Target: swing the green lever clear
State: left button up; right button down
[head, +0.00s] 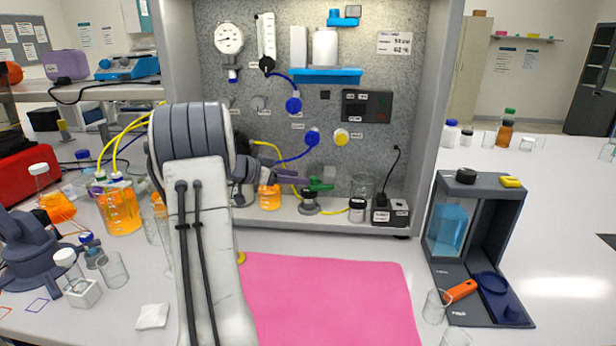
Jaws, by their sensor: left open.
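The green lever (320,185) sits on top of a small grey fitting (309,203) on the rig's shelf, in the lower middle of the rig in the head view. My left arm comes up from the bottom and bends at a large grey joint. My left gripper (268,174) points right, towards the lever, and is open. It is small and partly hidden by my own wrist. A purple piece (288,179) lies between the gripper and the green lever. A visible gap separates the gripper from the lever. My right gripper is not in view.
A beaker of orange liquid (270,197) stands just below my gripper. A clear beaker (363,186), a small jar (357,210) and a black-and-grey box (390,212) stand right of the lever. Yellow and blue tubes run nearby. The pink mat (335,300) in front is bare.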

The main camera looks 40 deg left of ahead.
aim_at(311, 179)
pick_arm(q)
jog(key=shift+p+x, duration=0.35)
jog(key=shift+x, duration=1.75)
jog(key=shift+d, duration=0.1)
